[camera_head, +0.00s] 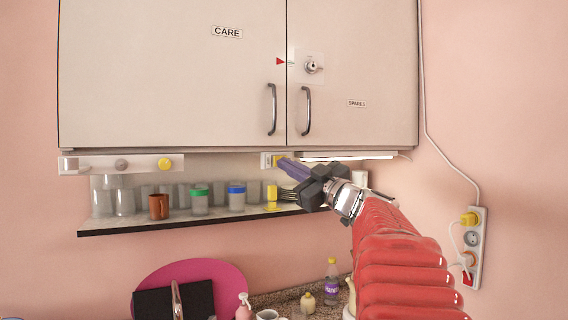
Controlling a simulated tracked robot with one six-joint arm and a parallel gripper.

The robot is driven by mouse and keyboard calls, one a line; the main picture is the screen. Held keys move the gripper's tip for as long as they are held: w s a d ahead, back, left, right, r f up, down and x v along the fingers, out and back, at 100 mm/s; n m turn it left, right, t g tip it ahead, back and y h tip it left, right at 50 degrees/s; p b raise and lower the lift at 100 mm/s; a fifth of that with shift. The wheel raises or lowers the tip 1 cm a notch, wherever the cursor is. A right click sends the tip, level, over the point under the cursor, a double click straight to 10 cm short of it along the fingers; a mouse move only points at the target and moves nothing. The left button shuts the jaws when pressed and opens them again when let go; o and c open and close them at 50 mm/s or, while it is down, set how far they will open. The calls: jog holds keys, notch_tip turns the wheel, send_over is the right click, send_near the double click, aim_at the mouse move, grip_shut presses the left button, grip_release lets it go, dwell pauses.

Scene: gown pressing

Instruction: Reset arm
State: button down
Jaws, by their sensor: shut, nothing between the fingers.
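My red arm (400,262) reaches up from the lower right. My gripper (284,163) is at its end, with dark block-like parts and purple-grey fingers. The fingers are shut and hold nothing. They point up and left, and their tips overlap a small yellow and white fitting under the wall cabinet, partly hiding it. I cannot tell whether they touch it.
The wall cabinet (170,75) has two shut doors with handles. Below it a shelf (130,228) holds glasses, a brown mug (158,206) and lidded jars. A bottle (331,282) and a pink tray (225,280) are lower. A power strip (475,250) hangs at right.

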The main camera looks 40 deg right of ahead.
dwell(0.4)
jog(key=s+d+f+m+g+h, duration=0.2)
jog(key=d+f+m+g+h, duration=0.15)
jog(key=d+h, duration=0.2)
jog(key=s+d+f+m+g+h, duration=0.2)
jog(key=d+f+m+h, duration=0.25)
jog(key=d, duration=0.25)
jog(key=s+a+f+m+g, duration=0.2)
jog(key=a+f+g, duration=0.1)
jog(key=f, duration=0.5)
jog(key=s+a+f+m+g, duration=0.1)
jog(key=s+a+f+g, duration=0.2)
jog(key=f, duration=0.5)
jog(key=s+a+f+n+g+y, duration=0.1)
jog(key=s+a+f+g+y, duration=0.15)
jog(key=a+f, duration=0.65)
jog(key=s+a+f+g+y, duration=0.25)
jog(key=a+f, duration=0.35)
jog(key=a, duration=0.6)
jog(key=s+a+f+n+y, duration=0.2)
jog(key=s+a, duration=0.2)
jog(key=a, duration=0.7)
jog(key=s+a+f+n+y, duration=0.2)
jog(key=s+a+y, duration=0.1)
jog(key=a, duration=0.8)
jog(key=shift+s+a+f+n+t, duration=0.2)
jog(key=shift+s+n+t, duration=0.15)
jog(key=shift+s, duration=0.25)
